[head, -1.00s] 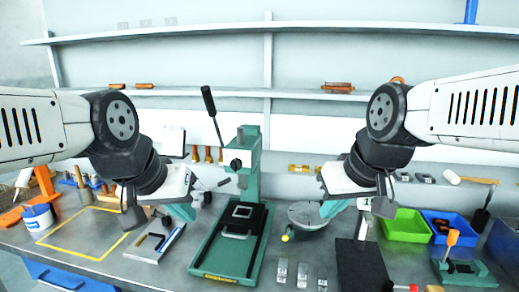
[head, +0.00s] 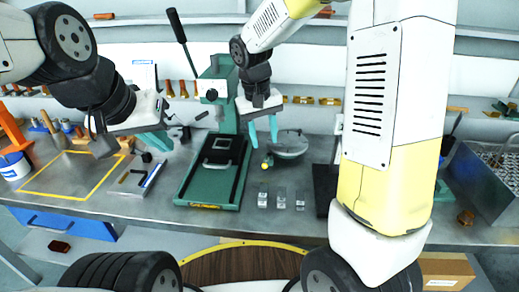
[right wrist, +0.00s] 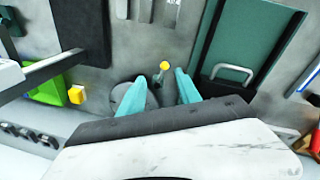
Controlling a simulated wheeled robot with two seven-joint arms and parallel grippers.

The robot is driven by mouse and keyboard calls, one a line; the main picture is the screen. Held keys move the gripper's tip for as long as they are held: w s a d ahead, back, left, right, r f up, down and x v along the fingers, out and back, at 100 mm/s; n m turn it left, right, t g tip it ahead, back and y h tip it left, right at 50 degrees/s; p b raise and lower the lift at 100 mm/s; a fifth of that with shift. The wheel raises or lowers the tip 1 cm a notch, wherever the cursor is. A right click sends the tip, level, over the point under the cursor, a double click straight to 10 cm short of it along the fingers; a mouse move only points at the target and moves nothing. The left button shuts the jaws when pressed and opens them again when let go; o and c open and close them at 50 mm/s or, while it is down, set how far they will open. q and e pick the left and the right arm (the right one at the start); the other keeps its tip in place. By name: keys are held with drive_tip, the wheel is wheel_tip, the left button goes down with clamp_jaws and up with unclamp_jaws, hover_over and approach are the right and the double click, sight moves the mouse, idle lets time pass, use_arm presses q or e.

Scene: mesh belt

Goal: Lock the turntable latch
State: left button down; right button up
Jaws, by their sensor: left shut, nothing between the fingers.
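The turntable (head: 291,146) is a round grey disc on a green base on the bench, right of the green press. Its latch is a short dark lever with a yellow knob (head: 265,166) at the disc's front left. In the right wrist view the knob (right wrist: 165,65) shows just beyond the fingertips, and the disc (right wrist: 122,95) is partly hidden by a finger. My right gripper (head: 263,142) is open and empty, pointing down over the latch side of the turntable. My left gripper (head: 157,142) is shut and empty, above the bench left of the press.
The green press (head: 186,188) with its raised black-handled lever (head: 177,25) stands close left of the turntable. Small clear blocks (head: 281,200) lie in front. A black plate (head: 322,182) lies to the right, partly behind my right arm.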

sight(265, 164)
drive_tip(key=shift+h, duration=0.3)
drive_tip(key=x, duration=0.3)
drive_tip(key=a+x, duration=0.1)
drive_tip(key=x, duration=0.2)
drive_tip(key=w+x, duration=0.1)
drive_tip(key=x, duration=0.3)
drive_tip(key=shift+a+f, duration=0.1)
drive_tip(key=shift+a, duration=0.25)
